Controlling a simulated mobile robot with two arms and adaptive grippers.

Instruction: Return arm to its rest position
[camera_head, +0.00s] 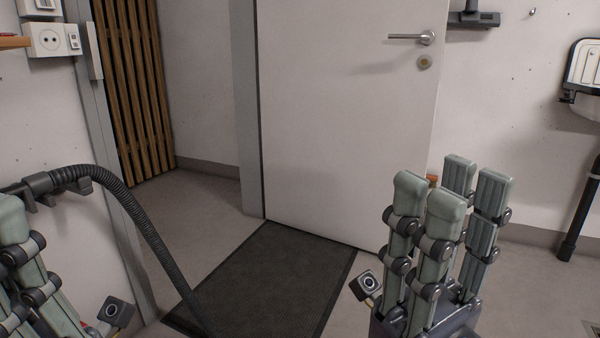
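My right gripper (450,195) stands upright at the lower right of the head view. Its grey-green fingers point up and are spread apart, with nothing between them. My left gripper (12,225) is at the lower left edge, cut off by the frame. Part of its fingers shows, pointing up; its opening is not clear. Neither gripper touches anything that I can see.
A white door (345,120) with a lever handle (412,38) stands ahead, behind a dark floor mat (265,280). A black corrugated hose (130,205) runs down at the left. A wall socket (50,40) and wooden slats (135,90) are at the upper left.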

